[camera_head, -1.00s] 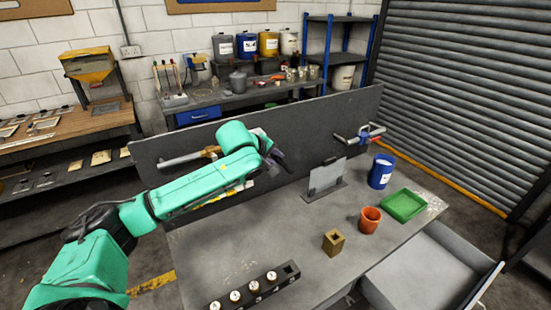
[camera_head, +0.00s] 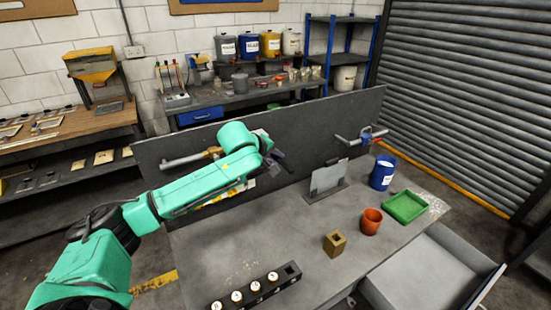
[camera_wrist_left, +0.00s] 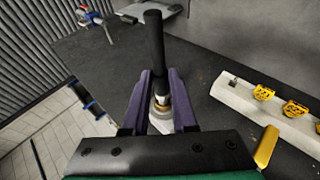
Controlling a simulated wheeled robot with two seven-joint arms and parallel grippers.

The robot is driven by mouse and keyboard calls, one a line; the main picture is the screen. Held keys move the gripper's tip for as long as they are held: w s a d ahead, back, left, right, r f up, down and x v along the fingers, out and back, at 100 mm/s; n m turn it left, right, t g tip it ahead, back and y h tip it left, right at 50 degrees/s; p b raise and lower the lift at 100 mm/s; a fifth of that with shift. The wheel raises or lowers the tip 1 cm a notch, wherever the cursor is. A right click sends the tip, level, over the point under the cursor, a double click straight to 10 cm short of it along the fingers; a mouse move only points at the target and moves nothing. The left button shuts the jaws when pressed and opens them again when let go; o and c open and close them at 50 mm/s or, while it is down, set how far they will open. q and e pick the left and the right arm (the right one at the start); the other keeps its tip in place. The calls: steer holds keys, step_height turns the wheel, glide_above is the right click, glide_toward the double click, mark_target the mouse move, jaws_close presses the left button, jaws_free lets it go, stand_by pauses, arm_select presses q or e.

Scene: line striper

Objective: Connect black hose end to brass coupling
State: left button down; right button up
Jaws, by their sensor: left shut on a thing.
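My left gripper (camera_head: 281,161) is in front of the upright grey panel. In the left wrist view its purple fingers (camera_wrist_left: 161,82) are shut on a black hose end (camera_wrist_left: 154,40), a dark cylinder pointing away between them. A brass and whitish ring (camera_wrist_left: 161,104) shows at its near end; I cannot tell which part it belongs to. In the head view a brass coupling (camera_head: 213,152) is on the grey pipe on the panel, left of my gripper and partly behind my arm. The hose end is not clear in the head view. My right gripper is not in view.
A red and blue valve (camera_head: 366,137) is on the panel's right side. A metal plate stand (camera_head: 326,180), blue tin (camera_head: 382,172), green tray (camera_head: 405,206), orange cup (camera_head: 370,221) and brass block (camera_head: 334,243) stand on the bench. A white block with yellow valves (camera_wrist_left: 265,93) is right of my gripper.

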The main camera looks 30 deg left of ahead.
arm_select(q)
steer(key=shift+w+a+r, duration=0.15)
steer(key=shift+w+a, duration=0.3)
steer(key=shift+a, duration=0.3)
steer(key=shift+c, duration=1.6)
jaws_free()
steer(key=shift+v, duration=3.45)
steer(key=shift+s, duration=0.1)
